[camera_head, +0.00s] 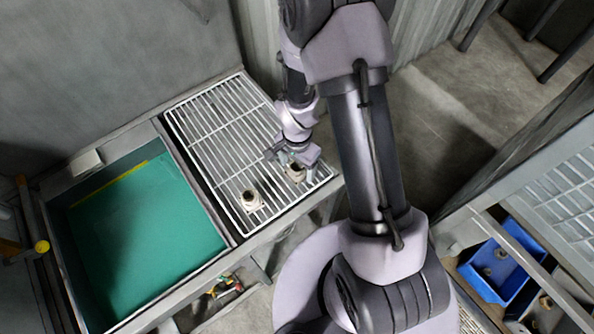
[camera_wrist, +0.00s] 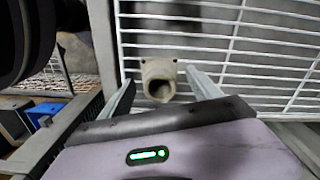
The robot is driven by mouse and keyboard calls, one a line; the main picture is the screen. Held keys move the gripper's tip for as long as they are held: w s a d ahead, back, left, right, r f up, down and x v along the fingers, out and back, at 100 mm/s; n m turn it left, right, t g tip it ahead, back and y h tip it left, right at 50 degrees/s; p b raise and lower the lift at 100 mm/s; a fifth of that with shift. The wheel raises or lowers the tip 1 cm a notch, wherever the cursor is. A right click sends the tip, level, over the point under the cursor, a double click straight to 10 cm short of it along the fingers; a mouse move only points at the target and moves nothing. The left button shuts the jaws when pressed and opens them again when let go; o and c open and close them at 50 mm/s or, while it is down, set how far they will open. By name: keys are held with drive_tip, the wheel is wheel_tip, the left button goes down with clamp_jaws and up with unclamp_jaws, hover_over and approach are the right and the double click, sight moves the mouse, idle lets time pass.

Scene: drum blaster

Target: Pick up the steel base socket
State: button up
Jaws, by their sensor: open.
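Two pale beige-grey sockets stand on the white wire rack (camera_head: 215,120); I cannot tell by material which is the steel base socket. One socket (camera_head: 296,174) is at the rack's right side, right by my gripper (camera_head: 292,163). The other socket (camera_head: 251,201) is nearer the rack's front edge, apart from the gripper. In the wrist view, a socket (camera_wrist: 158,80) with a flanged base and a round dark opening lies between the two fingers of my gripper (camera_wrist: 161,76). The fingers are open, with a gap visible on each side of it.
A sunken basin with a green floor (camera_head: 140,215) adjoins the rack on the left. A blue bin (camera_head: 503,262) with round fittings is at the lower right. Colored items (camera_head: 224,287) lie below the rack's front edge. The rack's back part is clear.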

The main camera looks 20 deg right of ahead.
clamp_jaws()
drive_tip(key=shift+r, duration=0.1)
idle(0.4)
